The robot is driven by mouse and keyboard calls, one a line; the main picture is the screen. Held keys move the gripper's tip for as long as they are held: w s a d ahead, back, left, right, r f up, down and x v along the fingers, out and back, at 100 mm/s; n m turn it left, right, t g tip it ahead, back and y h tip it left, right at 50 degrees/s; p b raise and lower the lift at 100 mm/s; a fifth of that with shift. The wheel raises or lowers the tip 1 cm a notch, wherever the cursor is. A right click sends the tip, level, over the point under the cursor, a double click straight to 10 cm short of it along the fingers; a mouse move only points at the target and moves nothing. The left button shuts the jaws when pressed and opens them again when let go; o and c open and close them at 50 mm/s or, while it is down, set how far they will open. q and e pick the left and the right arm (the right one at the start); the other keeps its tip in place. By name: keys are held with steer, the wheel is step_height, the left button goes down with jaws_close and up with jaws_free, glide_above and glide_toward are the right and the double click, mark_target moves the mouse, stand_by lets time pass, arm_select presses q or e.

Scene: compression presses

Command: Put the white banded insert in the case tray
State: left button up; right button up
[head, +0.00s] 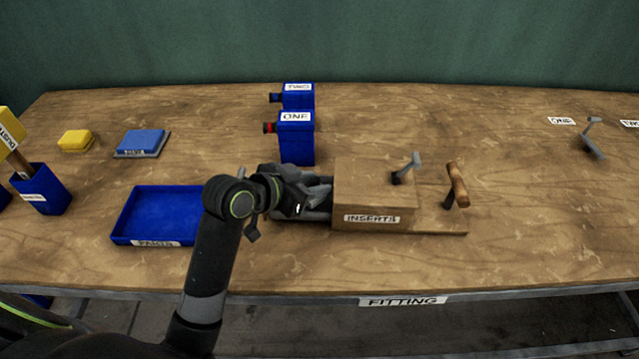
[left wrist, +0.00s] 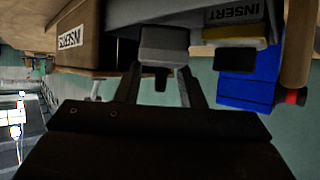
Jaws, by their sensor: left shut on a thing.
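A pale grey-white insert (left wrist: 163,45) with a dark stub sits between the fingers of my left gripper (left wrist: 160,82) in the left wrist view, and the gripper is shut on it. It is close against a grey holder (left wrist: 185,12) labelled INSERT; whether it touches is unclear. A second insert with a yellow band (left wrist: 235,42) is beside it. In the head view my left gripper (head: 322,193) is at the left end of the wooden INSERTS box (head: 375,190) and hides the insert. A blue tray (head: 128,222), its label hard to read, lies left of my arm. My right gripper is not in view.
Blue boxes labelled ONE (head: 297,145) and TWO (head: 299,97) stand behind my gripper. A wooden handle (head: 457,185) and a grey lever (head: 408,168) are on the right. A blue block (head: 141,141) and a yellow block (head: 76,140) lie at the back left.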

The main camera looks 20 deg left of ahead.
mark_target(320, 184)
arm_select(q)
steer(key=shift+f+x, duration=0.3)
steer(key=shift+x, duration=1.2)
steer(key=shift+s, duration=0.2)
steer(key=shift+a, duration=0.1)
steer(key=shift+f, duration=0.1)
steer(key=o, duration=1.1)
steer(key=shift+s+a, duration=0.1)
steer(key=v, duration=1.2)
steer(key=shift+r, duration=0.2)
